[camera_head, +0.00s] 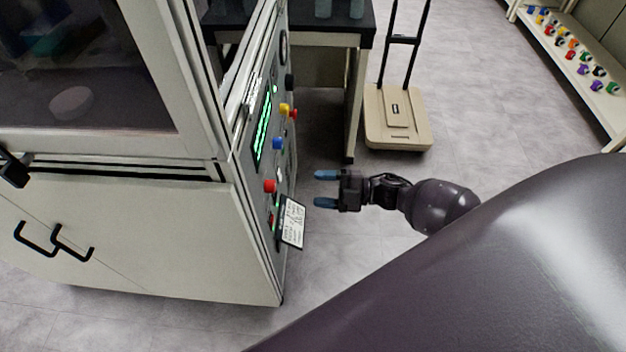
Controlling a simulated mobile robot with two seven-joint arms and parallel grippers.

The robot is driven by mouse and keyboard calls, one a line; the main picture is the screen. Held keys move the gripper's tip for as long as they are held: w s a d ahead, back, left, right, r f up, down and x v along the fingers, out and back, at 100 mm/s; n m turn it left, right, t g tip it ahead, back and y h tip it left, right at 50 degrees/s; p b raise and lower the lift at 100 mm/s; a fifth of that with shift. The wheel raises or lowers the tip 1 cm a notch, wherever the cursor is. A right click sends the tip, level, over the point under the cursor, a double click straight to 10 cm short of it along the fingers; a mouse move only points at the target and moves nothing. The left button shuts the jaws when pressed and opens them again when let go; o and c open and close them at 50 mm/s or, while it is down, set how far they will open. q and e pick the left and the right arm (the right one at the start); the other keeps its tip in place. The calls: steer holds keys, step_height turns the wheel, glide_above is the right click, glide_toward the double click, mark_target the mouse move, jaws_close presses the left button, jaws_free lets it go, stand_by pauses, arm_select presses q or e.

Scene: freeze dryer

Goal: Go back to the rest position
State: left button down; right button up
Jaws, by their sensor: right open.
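My right gripper (326,189) is open and empty, with its two blue fingertips pointing left. It is held in front of the control panel side of the freeze dryer (140,230), apart from it. The panel (262,130) carries a lit green display, a red button (269,186), blue and yellow knobs, and a hanging white label card (292,222). My left gripper is not in view. A dark smooth surface, likely part of my own arm, fills the lower right and hides the floor there.
A beige platform cart (397,132) with a black handle stands behind my gripper. A dark-topped table (330,38) stands beside the dryer. A shelf (560,62) with several coloured valves is at the upper right. The grey floor (480,110) between is clear.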

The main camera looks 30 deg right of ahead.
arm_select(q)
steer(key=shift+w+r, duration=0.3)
